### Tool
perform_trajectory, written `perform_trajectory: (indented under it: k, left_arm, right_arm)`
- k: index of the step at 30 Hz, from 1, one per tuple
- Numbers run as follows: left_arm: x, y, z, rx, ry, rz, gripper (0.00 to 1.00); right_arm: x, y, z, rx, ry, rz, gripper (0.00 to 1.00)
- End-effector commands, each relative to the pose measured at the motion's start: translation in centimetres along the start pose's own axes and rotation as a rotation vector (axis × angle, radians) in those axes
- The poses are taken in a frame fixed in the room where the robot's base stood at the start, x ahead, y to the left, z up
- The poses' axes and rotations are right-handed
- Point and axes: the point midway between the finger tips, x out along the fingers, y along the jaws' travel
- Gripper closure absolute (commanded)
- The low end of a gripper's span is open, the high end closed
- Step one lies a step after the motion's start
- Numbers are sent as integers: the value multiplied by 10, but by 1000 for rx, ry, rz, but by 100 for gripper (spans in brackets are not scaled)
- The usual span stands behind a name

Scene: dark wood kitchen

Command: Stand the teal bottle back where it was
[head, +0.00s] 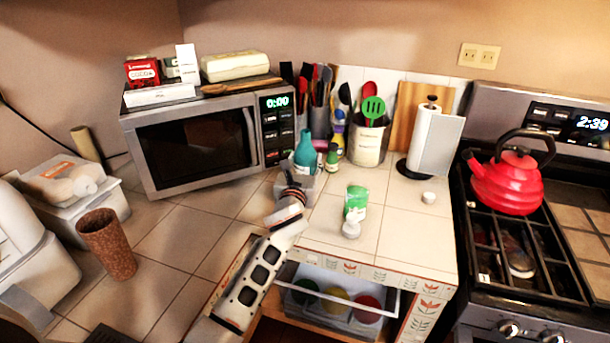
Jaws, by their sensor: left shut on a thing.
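The teal bottle (305,150) stands upright near the back of the tiled counter, just right of the microwave. Its neck and upper body show; its lower part is hidden behind my gripper. My left gripper (303,172) reaches in from the front, over the open drawer, and is shut on the teal bottle. I cannot tell whether the bottle's base touches the counter. My right gripper is not in view.
A small dark green bottle (332,157) stands close right of the teal one. The microwave (195,145) is to the left, utensil crocks (366,146) behind right. An open drawer (335,312) holds bowls.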

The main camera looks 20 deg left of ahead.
Motion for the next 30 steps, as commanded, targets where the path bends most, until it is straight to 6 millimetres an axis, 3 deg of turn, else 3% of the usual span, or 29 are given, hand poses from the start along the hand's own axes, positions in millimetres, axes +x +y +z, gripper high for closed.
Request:
perform_trajectory:
  k: [9, 22, 23, 24, 25, 30]
  left_arm:
    - [0, 0, -38, -1, -1, -1, 100]
    - [0, 0, -41, 1, -2, -1, 100]
    - [0, 0, -44, 2, 3, 0, 54]
    - [0, 0, -44, 1, 3, 0, 43]
    - [0, 0, -44, 1, 3, 0, 39]
    - [0, 0, -43, 1, 3, 0, 39]
  right_arm:
    - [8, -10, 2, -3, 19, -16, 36]
    - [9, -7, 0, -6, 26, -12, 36]
    - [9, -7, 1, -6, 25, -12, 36]
    - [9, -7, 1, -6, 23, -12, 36]
    - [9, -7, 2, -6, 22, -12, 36]
    - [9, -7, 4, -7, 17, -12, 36]
